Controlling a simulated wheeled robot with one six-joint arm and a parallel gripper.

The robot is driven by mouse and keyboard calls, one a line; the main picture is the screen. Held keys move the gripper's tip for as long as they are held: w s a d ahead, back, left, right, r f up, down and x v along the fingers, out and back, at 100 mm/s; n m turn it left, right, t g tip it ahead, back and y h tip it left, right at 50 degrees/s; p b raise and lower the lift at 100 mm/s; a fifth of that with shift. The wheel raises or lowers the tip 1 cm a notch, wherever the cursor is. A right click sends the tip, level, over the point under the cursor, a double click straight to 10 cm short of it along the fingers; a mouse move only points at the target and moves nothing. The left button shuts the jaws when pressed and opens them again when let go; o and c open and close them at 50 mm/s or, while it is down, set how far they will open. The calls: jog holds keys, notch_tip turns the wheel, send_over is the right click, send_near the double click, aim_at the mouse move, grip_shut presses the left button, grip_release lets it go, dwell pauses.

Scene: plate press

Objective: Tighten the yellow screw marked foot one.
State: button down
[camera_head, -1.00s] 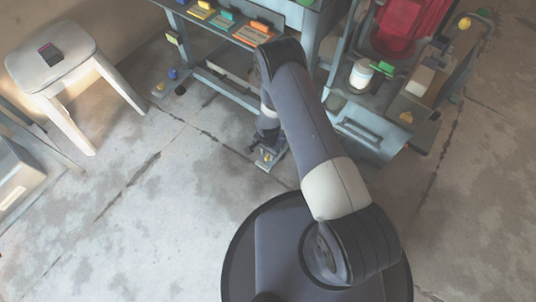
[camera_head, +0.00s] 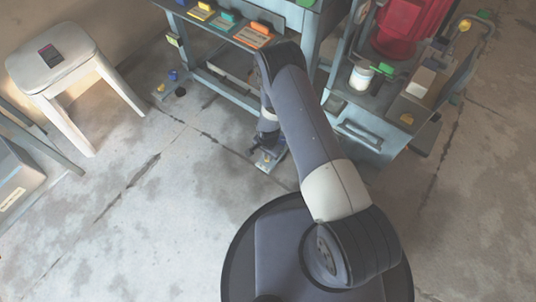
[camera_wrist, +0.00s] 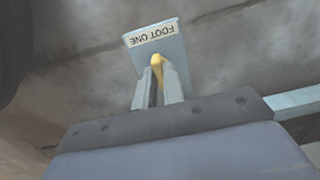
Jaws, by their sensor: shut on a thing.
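The yellow screw (camera_wrist: 157,62) shows in the wrist view between the two fingers of my gripper (camera_wrist: 159,84). The fingers are shut on its head, which is partly hidden by them. Just beyond it is a grey-blue foot plate with a label (camera_wrist: 152,34) reading FOOT ONE, upside down in the picture. In the head view my gripper (camera_head: 268,150) is low at the floor, at the foot plate (camera_head: 264,165) by the bench leg. The screw itself is hidden there by my arm.
The blue-grey bench (camera_head: 232,92) stands behind the foot, with several coloured items on top. A cart (camera_head: 375,140) with a red object (camera_head: 408,30) and a white jar (camera_head: 361,77) is to the right. A white stool (camera_head: 56,62) is at the left.

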jog(key=shift+m, duration=0.3)
jog(key=shift+f+m+b, duration=0.15)
jog(key=shift+m+b, duration=0.85)
jog(key=shift+m, duration=0.2)
jog(key=m+b, duration=0.2)
jog(key=m, duration=0.3)
jog(key=shift+m, duration=0.3)
jog(key=m+b, duration=0.2)
jog(key=m, duration=0.2)
jog(key=m+b, duration=0.1)
jog(key=m, duration=0.4)
jog(key=shift+m, duration=0.3)
jog(key=c, duration=1.5)
grip_release()
